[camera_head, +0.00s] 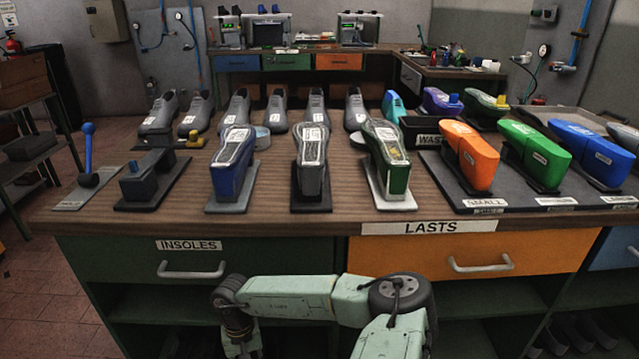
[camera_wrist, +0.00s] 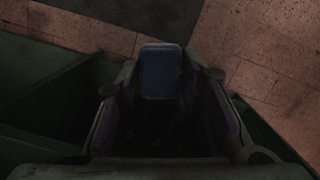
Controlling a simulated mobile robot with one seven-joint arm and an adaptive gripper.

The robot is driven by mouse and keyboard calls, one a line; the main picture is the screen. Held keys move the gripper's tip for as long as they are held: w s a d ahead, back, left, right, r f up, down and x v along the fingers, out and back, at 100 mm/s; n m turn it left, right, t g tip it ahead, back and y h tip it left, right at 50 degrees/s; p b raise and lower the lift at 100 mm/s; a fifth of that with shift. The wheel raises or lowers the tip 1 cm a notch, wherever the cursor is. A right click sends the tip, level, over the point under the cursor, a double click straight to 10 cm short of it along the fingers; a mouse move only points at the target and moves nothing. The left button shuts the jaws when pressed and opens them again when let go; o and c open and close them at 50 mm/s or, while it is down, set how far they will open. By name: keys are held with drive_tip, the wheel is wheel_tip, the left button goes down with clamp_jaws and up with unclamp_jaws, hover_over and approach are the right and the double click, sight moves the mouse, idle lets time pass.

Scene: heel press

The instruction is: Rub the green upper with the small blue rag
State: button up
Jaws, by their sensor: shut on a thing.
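The green upper (camera_head: 396,176) sits on a stand with a pale base near the front of the bench, right of a grey-black one and a blue one. Its top carries a pale label. In the dark wrist view my gripper (camera_wrist: 162,82) is shut on a small blue thing, which looks like the small blue rag (camera_wrist: 161,76). Below it are the floor and dark green panels. In the head view my arm is folded low in front of the bench, well away from the green upper. The gripper's end is not clearly seen there.
The bench (camera_head: 330,236) has drawers marked INSOLES and LASTS. A blue-knobbed lever (camera_head: 87,150) stands at its left. Orange (camera_head: 468,155), green (camera_head: 535,150) and blue (camera_head: 595,155) lasts stand on a dark mat at the right. Several grey shoes line the back.

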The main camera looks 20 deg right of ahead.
idle(0.4)
drive_tip(key=f, duration=0.1)
drive_tip(key=s+f, duration=0.1)
drive_tip(key=f, duration=0.2)
drive_tip(key=shift+s+f, duration=0.2)
drive_tip(key=shift+s, duration=0.15)
